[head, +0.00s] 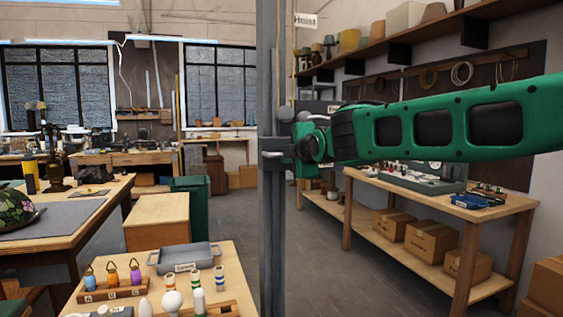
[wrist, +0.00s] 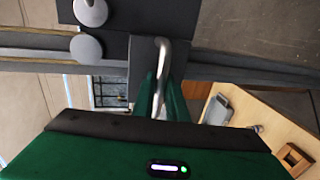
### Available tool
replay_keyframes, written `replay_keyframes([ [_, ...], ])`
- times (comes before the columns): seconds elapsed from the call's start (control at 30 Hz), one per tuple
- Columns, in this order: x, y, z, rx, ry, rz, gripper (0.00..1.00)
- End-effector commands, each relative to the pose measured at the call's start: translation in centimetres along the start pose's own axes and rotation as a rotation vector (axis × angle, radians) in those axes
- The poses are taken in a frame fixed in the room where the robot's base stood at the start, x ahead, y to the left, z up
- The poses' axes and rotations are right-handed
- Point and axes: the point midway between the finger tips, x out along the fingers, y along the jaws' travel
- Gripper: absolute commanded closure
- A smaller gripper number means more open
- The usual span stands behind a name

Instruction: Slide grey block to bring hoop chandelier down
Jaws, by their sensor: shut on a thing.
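The grey block (wrist: 114,78) sits on a tall grey post (head: 269,60). In the head view the block (head: 271,157) shows as a small collar partway up the post. A bent metal handle (wrist: 163,62) stands out from it. My gripper (wrist: 163,100) is shut on this handle, with green fingers either side of it in the wrist view. In the head view my gripper (head: 296,152) reaches the post from the right, and its fingertips are hard to make out. A dark plate with two round grey knobs (wrist: 86,48) is beside the block. No hoop chandelier is in view.
A white sign (head: 305,20) is high beside the post. A near table with a grey tray (head: 186,257) and coloured bottles stands lower left. A workbench (head: 490,208) with boxes below stands at right. Grey floor is clear between them.

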Motion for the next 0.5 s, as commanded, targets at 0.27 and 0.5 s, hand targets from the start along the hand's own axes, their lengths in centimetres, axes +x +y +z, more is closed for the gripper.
replay_keyframes([
  [0.27, -0.10, 0.44, -0.04, 0.001, 0.002, 0.009, 0.70],
  [0.5, -0.25, 0.32, 0.07, 0.001, 0.000, 0.007, 0.70],
])
